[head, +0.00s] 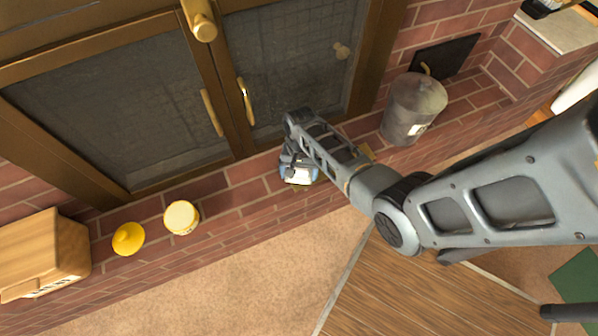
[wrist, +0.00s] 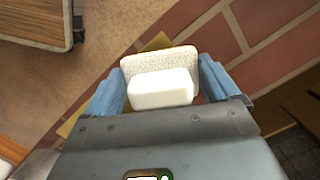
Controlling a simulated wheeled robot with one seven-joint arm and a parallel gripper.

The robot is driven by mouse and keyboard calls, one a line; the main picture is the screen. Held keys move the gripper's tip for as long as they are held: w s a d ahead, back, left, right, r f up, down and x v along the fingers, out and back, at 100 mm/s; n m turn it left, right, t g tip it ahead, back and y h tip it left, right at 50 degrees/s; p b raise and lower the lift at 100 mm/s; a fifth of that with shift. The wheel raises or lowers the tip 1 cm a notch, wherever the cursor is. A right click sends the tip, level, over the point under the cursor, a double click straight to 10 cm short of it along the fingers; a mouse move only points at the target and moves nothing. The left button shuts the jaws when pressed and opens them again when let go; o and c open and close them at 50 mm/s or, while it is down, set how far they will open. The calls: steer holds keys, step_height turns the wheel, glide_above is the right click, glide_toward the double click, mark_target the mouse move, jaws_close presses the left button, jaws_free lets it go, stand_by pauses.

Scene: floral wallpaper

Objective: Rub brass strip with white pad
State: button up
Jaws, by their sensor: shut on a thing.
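A white pad (wrist: 162,90) sits between the two blue fingers of my gripper (wrist: 160,78) in the wrist view. It has a smooth block in front of a wider speckled slab. In the head view my gripper (head: 298,170) is low over the front edge of the brick hearth, with a bit of the white pad (head: 301,178) showing. A brass strip (wrist: 158,41) shows past the pad in the wrist view, and a piece of it shows beside my arm in the head view (head: 367,152). Pad and arm hide most of the strip; I cannot tell whether the pad touches it.
On the brick hearth (head: 245,195) stand a yellow lidded pot (head: 128,239), a pale yellow tub (head: 181,217), a wooden box (head: 45,255) and a grey canister (head: 413,108). Brass-framed doors (head: 217,75) rise behind. Tan floor (head: 230,285) in front is clear.

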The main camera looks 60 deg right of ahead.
steer(key=shift+r+p, duration=2.6)
steer(key=shift+r, duration=0.4)
